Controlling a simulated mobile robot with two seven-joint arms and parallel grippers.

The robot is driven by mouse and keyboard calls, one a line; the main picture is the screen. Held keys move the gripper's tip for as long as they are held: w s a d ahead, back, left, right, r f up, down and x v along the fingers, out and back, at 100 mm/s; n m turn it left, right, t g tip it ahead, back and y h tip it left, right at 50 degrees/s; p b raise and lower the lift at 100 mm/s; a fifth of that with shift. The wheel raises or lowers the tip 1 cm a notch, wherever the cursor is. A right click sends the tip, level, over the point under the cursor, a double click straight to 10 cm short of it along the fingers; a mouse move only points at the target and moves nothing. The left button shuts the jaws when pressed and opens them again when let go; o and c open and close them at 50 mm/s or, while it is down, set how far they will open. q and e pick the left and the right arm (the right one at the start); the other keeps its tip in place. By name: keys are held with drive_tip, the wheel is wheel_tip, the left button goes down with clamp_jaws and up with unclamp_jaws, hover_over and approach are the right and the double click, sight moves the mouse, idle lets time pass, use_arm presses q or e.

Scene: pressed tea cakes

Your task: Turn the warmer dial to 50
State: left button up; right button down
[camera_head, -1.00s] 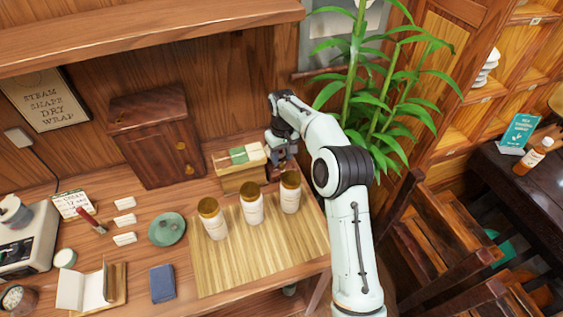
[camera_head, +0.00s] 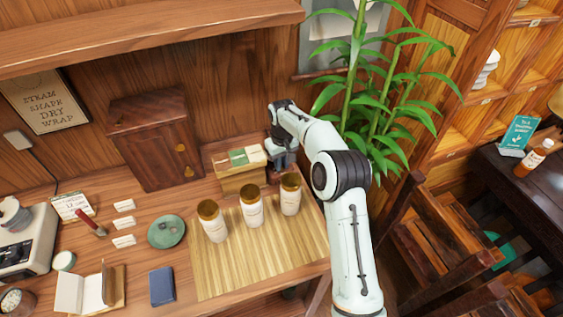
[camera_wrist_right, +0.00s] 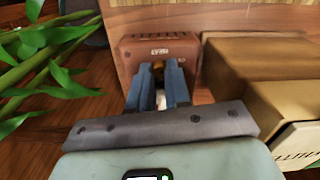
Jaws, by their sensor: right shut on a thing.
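My right gripper (camera_wrist_right: 158,82) faces the box and is shut on the dial, with a blue-grey finger on either side. The dial's setting cannot be read. In the head view my right gripper (camera_head: 282,157) is beside the wooden box at the back of the counter; my arm hides the warmer there. My left gripper is not in view.
A wooden box (camera_head: 240,182) with green and cream packets stands left of my gripper. Several brass-lidded jars, including one jar (camera_head: 252,208), stand on the bamboo mat (camera_head: 215,270) in front. A leafy plant (camera_head: 375,90) is close on the right. A brown cabinet (camera_head: 145,150) stands further left.

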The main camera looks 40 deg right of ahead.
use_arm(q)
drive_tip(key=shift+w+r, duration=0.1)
use_arm(e)
drive_tip(key=m+p, duration=0.1)
drive_tip(key=m, duration=0.3)
drive_tip(key=shift+r+m+p, duration=0.1)
drive_tip(key=shift+m+p, duration=0.2)
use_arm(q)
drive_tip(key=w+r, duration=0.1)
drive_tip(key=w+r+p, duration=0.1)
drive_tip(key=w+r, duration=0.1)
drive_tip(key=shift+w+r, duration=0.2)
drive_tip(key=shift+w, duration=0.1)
use_arm(e)
drive_tip(key=m, duration=0.5)
drive_tip(key=c, duration=1.1)
unclamp_jaws()
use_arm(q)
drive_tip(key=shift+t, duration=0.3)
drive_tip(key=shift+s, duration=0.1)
